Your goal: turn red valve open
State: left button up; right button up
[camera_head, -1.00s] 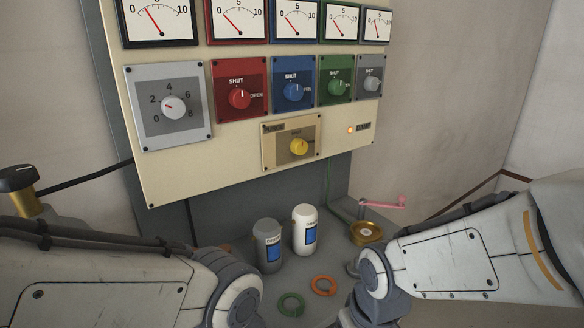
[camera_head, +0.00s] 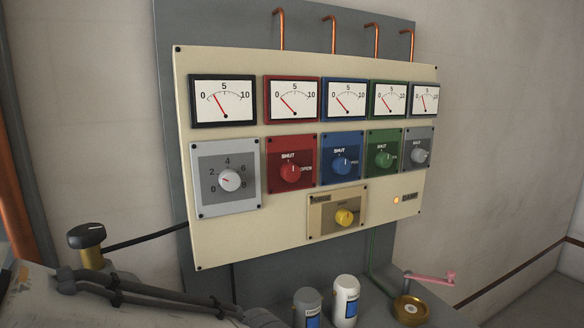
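The red valve (camera_head: 290,173) is a round red knob on a red plate in the middle row of the cream panel (camera_head: 225,243). The plate reads SHUT above the knob and OPEN to its right. The knob's white mark points up, toward SHUT. The red-framed gauge (camera_head: 293,99) above it has its needle on the low side. My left arm shows at the lower left, below the panel and apart from the knob. Neither gripper is in view.
Blue (camera_head: 342,167), green (camera_head: 383,160) and grey knobs sit right of the red valve, a larger dial (camera_head: 229,180) left, and a yellow knob (camera_head: 344,217) below.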

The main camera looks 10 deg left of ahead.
aim_at(290, 173)
jog(key=k, duration=0.5)
jog(key=z, duration=0.9)
jog(key=i, duration=0.85)
jog(key=u, duration=0.9)
